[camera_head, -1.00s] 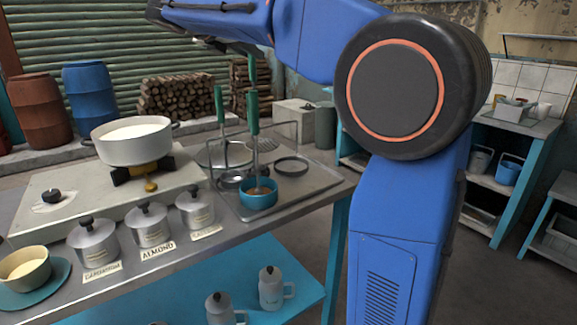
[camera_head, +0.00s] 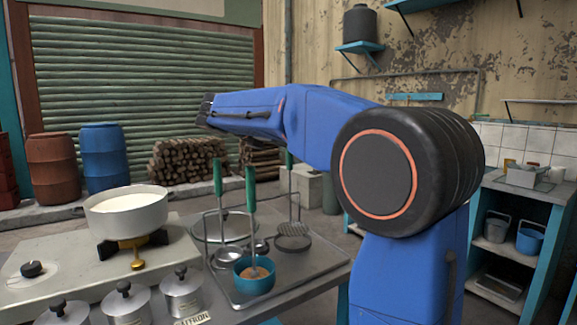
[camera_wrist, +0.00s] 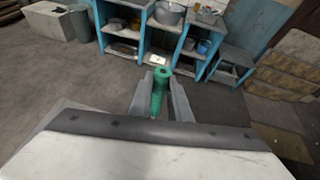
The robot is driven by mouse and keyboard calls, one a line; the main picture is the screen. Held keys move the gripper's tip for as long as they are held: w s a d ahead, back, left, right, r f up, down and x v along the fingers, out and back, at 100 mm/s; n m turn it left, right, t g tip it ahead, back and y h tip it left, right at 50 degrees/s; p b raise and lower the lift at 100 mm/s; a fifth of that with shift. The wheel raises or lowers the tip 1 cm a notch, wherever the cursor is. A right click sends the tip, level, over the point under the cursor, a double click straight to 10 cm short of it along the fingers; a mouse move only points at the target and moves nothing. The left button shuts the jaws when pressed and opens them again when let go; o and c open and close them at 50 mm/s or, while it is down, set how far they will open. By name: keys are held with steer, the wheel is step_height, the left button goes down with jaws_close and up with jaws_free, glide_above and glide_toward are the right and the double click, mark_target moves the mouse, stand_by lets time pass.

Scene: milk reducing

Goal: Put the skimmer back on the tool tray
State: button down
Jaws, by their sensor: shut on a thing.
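In the wrist view my gripper (camera_wrist: 161,92) is shut on an upright green handle (camera_wrist: 158,92), which looks like the skimmer's. Two other green-handled tools (camera_head: 217,178) (camera_head: 251,185) stand upright at the tray's left.
A blue bowl (camera_head: 246,284) with brown contents is on the tray beside a ladle's metal bowl (camera_head: 230,256). A white pot (camera_head: 126,215) stands on the burner at left. Lidded canisters (camera_head: 181,292) line the front. Blue shelving (camera_head: 517,225) stands at right.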

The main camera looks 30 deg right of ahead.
mark_target(288, 157)
steer(key=shift+f, duration=2.2)
steer(key=c, duration=1.6)
jaws_free()
steer(key=shift+c, duration=0.2)
steer(key=v, duration=1.2)
